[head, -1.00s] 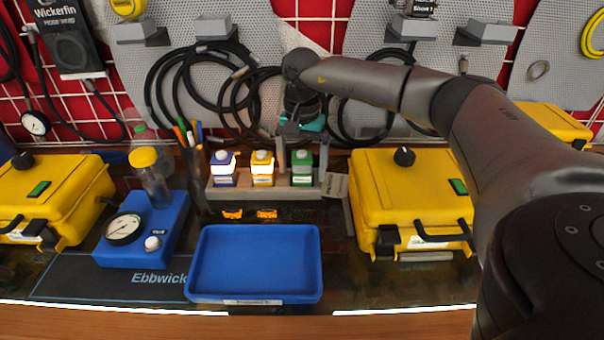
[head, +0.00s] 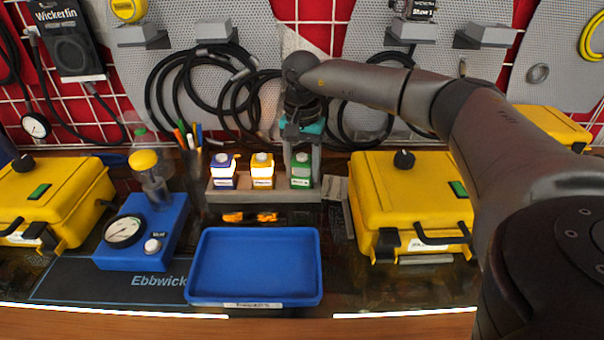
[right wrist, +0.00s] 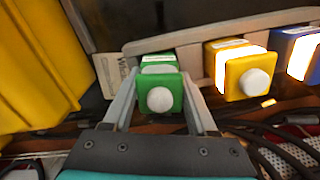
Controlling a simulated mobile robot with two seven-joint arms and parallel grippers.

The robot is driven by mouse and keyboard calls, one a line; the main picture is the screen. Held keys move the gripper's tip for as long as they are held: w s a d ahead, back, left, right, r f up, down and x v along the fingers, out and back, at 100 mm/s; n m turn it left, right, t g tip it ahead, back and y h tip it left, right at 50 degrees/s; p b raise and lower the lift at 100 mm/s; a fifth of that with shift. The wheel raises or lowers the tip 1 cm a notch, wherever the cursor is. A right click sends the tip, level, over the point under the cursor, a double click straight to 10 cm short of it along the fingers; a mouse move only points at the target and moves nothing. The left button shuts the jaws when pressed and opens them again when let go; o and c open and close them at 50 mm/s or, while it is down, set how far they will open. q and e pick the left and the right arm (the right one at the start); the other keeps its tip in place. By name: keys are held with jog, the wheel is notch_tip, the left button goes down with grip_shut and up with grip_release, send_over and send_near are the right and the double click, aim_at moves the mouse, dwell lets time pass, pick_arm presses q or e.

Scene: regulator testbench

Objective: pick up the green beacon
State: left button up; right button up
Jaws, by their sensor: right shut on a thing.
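The green beacon (head: 301,172) stands upright at the right end of a grey rack (head: 225,195) in the head view. In the right wrist view the green beacon (right wrist: 160,90) sits between my right gripper's two fingers, its round white button facing the camera. My right gripper (head: 302,170) reaches down from above and is shut on the green beacon. The beacon still appears to be in its rack place. The right gripper's fingers also show in the right wrist view (right wrist: 160,100). My left gripper is not in view.
A lit yellow beacon (head: 262,172) and a lit blue beacon (head: 223,172) stand left in the same rack. An empty blue tray (head: 255,297) lies in front. A yellow case (head: 410,190) stands close on the right. Black cables (head: 200,100) hang behind.

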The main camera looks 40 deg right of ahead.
grip_shut()
jog(key=shift+r, duration=0.1)
